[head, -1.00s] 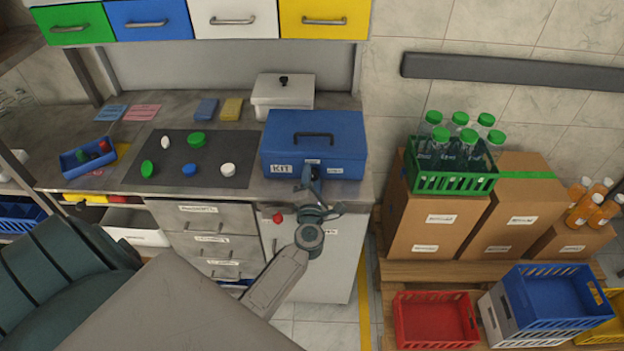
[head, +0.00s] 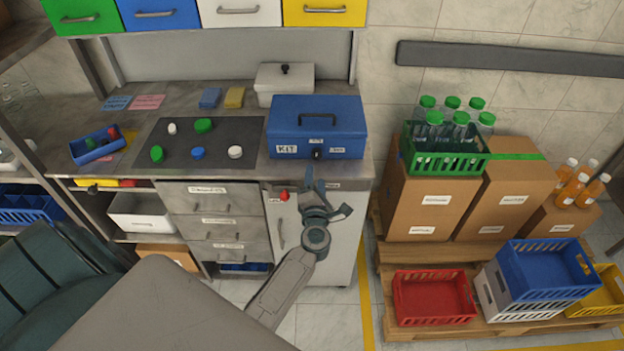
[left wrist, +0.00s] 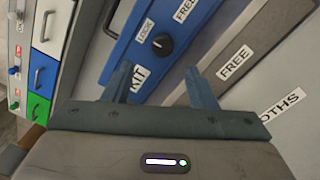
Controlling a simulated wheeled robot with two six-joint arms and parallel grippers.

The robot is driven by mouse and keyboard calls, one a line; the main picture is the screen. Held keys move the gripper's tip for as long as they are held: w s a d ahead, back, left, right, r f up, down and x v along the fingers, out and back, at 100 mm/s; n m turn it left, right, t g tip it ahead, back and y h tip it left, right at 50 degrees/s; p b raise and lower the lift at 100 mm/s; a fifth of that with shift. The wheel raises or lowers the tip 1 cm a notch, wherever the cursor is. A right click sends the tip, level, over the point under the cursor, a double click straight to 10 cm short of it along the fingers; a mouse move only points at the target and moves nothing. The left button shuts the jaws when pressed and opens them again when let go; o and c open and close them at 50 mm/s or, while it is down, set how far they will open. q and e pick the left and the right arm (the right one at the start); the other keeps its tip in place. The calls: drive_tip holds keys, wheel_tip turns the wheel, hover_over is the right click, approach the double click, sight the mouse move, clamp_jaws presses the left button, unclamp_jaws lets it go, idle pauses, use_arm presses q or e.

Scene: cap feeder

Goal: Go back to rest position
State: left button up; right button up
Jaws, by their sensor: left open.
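My left gripper (head: 314,189) is in front of the bench edge, just below the blue KIT box (head: 338,123). It is open and empty. In the left wrist view my left gripper (left wrist: 163,88) has its two fingers apart, with the KIT box (left wrist: 135,32) and its black lock knob (left wrist: 162,43) beyond them. The box stands closed on the worktop, with its handle on the lid. My right gripper is not in view.
Several caps lie on a dark mat (head: 177,134). A white lidded container (head: 286,83) stands behind the box. A white cabinet door (head: 338,235) is below the bench. A green bottle crate (head: 450,165) and cartons (head: 430,207) stand at the right.

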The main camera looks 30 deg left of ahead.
use_arm(q)
drive_tip(key=shift+w+f, duration=0.15)
drive_tip(key=shift+w, duration=0.3)
drive_tip(key=s+d+f+m+g+h, duration=0.1)
drive_tip(key=s+d+f+m+h, duration=0.15)
drive_tip(key=s+f+m, duration=0.6)
drive_tip(key=s+d+f+m+g+h, duration=0.1)
drive_tip(key=s+f+m+g+h, duration=0.2)
drive_tip(key=f, duration=1.1)
drive_tip(key=s+d+f+m+h, duration=0.25)
drive_tip(key=s+f+m, duration=0.25)
drive_tip(key=f+m, duration=0.5)
drive_tip(key=s+a+f+m+g, duration=0.1)
drive_tip(key=s+f+m+g, duration=0.2)
drive_tip(key=s, duration=0.9)
drive_tip(key=s+a+f+m+g, duration=0.1)
drive_tip(key=s+f+g, duration=0.3)
drive_tip(key=s+f, duration=0.6)
drive_tip(key=s+a+f+m+g, duration=0.2)
drive_tip(key=s+f, duration=0.5)
drive_tip(key=s, duration=0.6)
drive_tip(key=m+g+b, duration=0.1)
drive_tip(key=m, duration=0.1)
drive_tip(key=shift+s+m+g+h, duration=0.35)
drive_tip(key=shift+s+g+h, duration=0.05)
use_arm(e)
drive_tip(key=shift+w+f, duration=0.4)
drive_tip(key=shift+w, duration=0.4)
use_arm(q)
drive_tip(key=shift+f, duration=0.1)
